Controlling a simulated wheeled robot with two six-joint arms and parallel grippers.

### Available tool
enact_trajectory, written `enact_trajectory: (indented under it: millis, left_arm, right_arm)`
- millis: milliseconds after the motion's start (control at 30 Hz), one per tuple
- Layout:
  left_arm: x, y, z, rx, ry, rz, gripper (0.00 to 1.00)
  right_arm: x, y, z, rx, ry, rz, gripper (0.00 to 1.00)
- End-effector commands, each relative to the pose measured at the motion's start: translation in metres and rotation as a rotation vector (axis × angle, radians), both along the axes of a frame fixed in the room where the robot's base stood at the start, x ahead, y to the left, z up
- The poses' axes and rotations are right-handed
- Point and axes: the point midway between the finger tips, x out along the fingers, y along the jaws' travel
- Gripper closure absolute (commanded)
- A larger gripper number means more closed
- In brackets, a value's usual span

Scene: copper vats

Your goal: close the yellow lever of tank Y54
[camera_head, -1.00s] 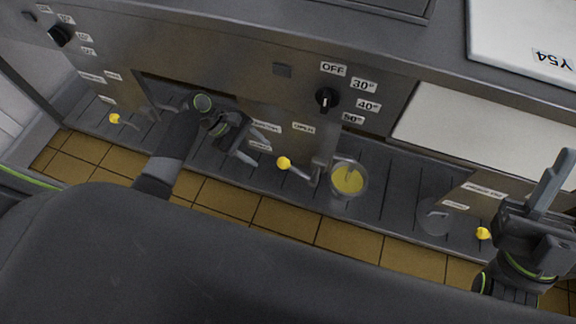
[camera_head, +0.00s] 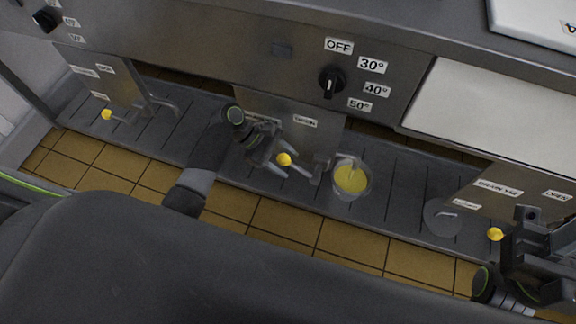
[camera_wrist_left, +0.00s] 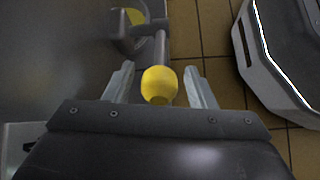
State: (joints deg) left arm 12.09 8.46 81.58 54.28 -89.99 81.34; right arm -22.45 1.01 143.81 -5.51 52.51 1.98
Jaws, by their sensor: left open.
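A lever with a yellow ball knob (camera_head: 284,159) sits at the middle tap, low on the steel front. My left gripper (camera_head: 274,153) is open at this knob. In the left wrist view the yellow knob (camera_wrist_left: 159,85) lies between the two open fingers (camera_wrist_left: 160,88), with a gap on each side. Its metal stem runs to the tap. A clear container with yellow liquid (camera_head: 351,178) stands under the tap. My right gripper (camera_head: 545,245) is at the lower right edge near another yellow knob (camera_head: 495,234); its jaws are unclear. No full tank label is readable now.
A third yellow knob (camera_head: 107,114) is at the left. A black dial (camera_head: 331,83) with OFF and temperature labels is above the middle tap. A slatted grey tray (camera_head: 395,205) runs below the taps. A round grey piece (camera_head: 442,217) lies on it.

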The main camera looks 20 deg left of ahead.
Motion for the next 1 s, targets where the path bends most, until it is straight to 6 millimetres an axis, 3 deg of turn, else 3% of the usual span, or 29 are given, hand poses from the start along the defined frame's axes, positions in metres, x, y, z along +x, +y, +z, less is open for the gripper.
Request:
enact_trajectory:
  millis: [133,467,867,1000]
  left_arm:
    - [0.0005,-0.0086,-0.0088,-0.001,-0.001,0.0,0.5]
    - [0.0006,-0.0107,-0.0094,0.0,-0.001,0.0,0.5]
    - [0.0004,-0.0103,-0.0095,0.0,-0.001,-0.001,1.0]
    - [0.0003,-0.0102,-0.0095,0.0,-0.001,-0.001,1.0]
  right_arm:
    - [-0.0014,-0.0015,-0.0064,0.015,-0.013,0.01,0.64]
    - [-0.0017,-0.0019,-0.0061,0.019,-0.016,0.013,0.64]
    - [-0.0016,-0.002,-0.0062,0.019,-0.016,0.012,0.64]
    - [-0.0017,-0.0019,-0.0062,0.019,-0.016,0.012,0.64]
